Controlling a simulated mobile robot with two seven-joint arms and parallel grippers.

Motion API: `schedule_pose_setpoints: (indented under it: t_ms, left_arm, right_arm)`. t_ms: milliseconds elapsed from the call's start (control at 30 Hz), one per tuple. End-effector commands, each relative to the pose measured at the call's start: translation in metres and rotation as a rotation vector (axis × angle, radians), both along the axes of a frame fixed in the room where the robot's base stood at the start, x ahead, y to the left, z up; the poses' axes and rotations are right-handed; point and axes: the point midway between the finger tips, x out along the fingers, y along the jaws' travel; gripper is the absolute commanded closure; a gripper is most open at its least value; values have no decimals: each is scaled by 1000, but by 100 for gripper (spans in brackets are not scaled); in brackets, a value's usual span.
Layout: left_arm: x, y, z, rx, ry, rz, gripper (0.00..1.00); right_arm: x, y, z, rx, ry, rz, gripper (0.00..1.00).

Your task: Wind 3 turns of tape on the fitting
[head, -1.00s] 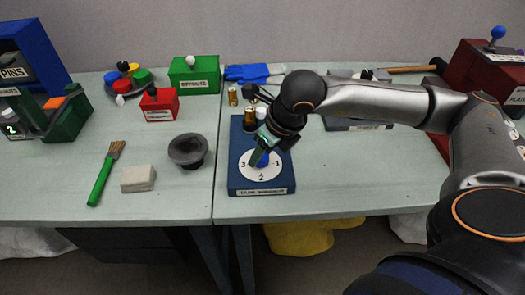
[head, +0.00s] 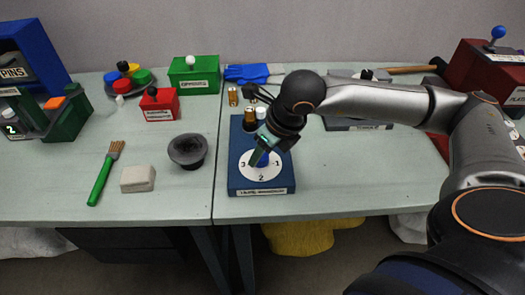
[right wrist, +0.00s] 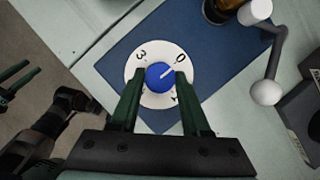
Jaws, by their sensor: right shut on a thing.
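The blue tape winder (head: 239,182) lies flat on the table and carries a white dial (head: 249,173) with 3, 2 and 1 readable in the head view. A blue knob (right wrist: 158,77) sits at the dial's middle. Its white pointer line aims at about the 0 in the right wrist view. My right gripper (right wrist: 159,77) is shut on this knob, one finger on each side. A brass fitting (head: 249,120) stands at the winder's back, partly behind my right gripper. My left gripper (right wrist: 18,82) shows at the wrist view's left edge, fingers apart and empty; it is not in the head view.
A crank arm with a pale ball (right wrist: 266,92) stands beside the dial. A loose brass piece (head: 233,96) stands behind the winder, near blue gloves (head: 246,73). A dark bowl (head: 187,150), sponge (head: 138,179) and brush (head: 103,180) lie left.

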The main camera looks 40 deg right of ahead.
Motion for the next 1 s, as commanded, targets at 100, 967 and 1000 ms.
schedule_pose_setpoints:
  t_ms: [100, 967, 1000]
  left_arm:
    - [1, 0, -4, 0, -2, 0, 50]
    - [-2, 0, -33, 0, 4, 0, 50]
    - [-3, 0, -34, 0, 6, 0, 50]
  right_arm:
    - [0, 1, -2, 1, -2, -23, 100]
    - [1, 6, -2, 4, -1, -487, 100]
    - [1, 5, -1, 3, -2, -525, 100]
